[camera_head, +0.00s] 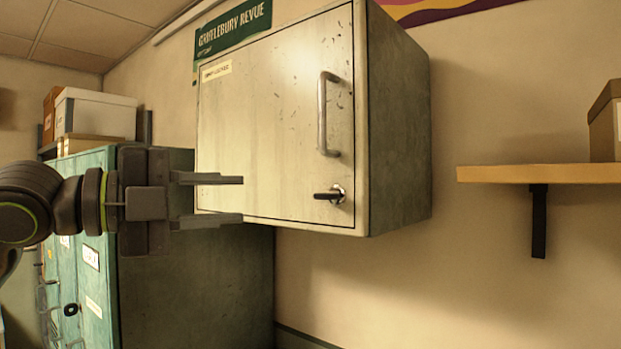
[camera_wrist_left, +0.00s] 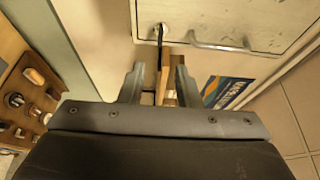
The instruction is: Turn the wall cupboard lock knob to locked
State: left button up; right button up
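The pale, worn wall cupboard (camera_head: 265,130) hangs on the wall with its door closed. Its lock knob (camera_head: 333,194) is a dark lever on a round metal plate at the door's lower right; the lever lies about level, pointing left. In the left wrist view the knob (camera_wrist_left: 158,33) shows at the top, beyond the fingertips. My left gripper (camera_head: 242,200) is open and empty, left of the knob and apart from it in the head view. Its two fingers also show in the left wrist view (camera_wrist_left: 159,72). My right gripper is not in view.
A metal pull handle (camera_head: 323,113) stands out above the knob. A green cabinet (camera_head: 200,290) stands below left, with a white box (camera_head: 95,115) behind. A wooden shelf (camera_head: 540,174) with a cardboard box (camera_head: 605,125) is at the right. Bare wall lies between cupboard and shelf.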

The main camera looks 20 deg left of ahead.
pick_arm(q)
jog(key=p, duration=0.4)
send_near(317, 197)
jog(key=shift+x, duration=1.55)
jog(key=shift+p+x, duration=0.75)
jog(key=shift+x, duration=1.2)
jog(key=shift+p+x, duration=0.4)
jog(key=shift+x, duration=0.65)
grip_shut()
